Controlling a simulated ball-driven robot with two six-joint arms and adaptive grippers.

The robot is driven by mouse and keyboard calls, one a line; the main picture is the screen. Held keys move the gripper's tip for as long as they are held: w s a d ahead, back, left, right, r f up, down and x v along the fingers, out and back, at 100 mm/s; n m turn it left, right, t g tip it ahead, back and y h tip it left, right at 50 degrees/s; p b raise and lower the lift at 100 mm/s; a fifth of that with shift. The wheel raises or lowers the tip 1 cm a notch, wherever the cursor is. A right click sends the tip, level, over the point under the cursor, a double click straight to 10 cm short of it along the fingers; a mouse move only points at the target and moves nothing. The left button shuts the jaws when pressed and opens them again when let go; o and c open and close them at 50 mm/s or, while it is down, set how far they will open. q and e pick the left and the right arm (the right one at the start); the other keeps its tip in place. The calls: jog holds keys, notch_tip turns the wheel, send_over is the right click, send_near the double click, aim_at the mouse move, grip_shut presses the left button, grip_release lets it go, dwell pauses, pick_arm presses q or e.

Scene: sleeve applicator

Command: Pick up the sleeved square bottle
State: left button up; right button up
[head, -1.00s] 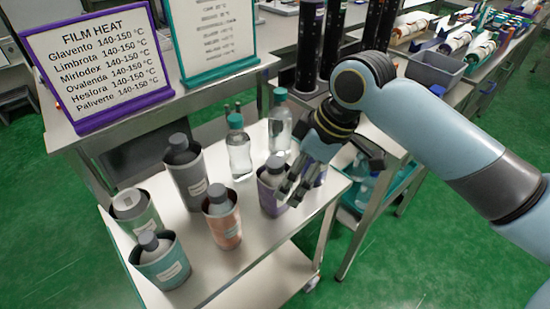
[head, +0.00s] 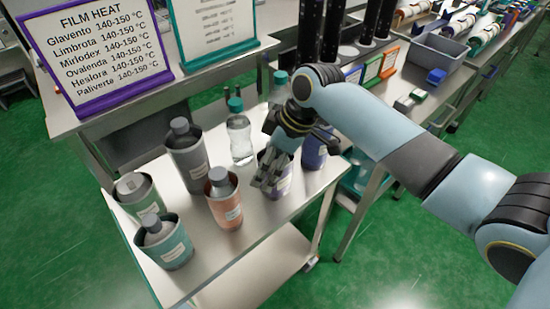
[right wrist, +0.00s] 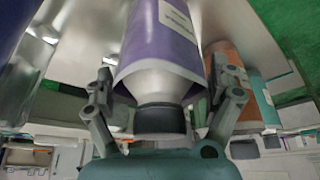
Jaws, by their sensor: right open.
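A purple-sleeved bottle (head: 283,187) with a pale label stands on the steel cart, partly hidden behind my right gripper (head: 266,182). In the right wrist view the same purple-sleeved bottle (right wrist: 178,45) shows its pale shoulder and dark cap (right wrist: 160,122) between the two fingers of my right gripper (right wrist: 163,80). The fingers are open, one on each side, and a firm touch cannot be seen. I cannot tell from its visible shape whether this bottle is square. My left gripper is not in view.
A dark blue-purple sleeved container (head: 315,152) stands close behind to the right. Orange (head: 226,203), grey (head: 188,160), green (head: 140,197) and teal (head: 166,244) sleeved bottles stand left on the cart (head: 215,258). A clear bottle (head: 240,140) stands behind.

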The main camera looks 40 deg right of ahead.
jog(key=c, duration=1.5)
jog(key=shift+c, duration=0.4)
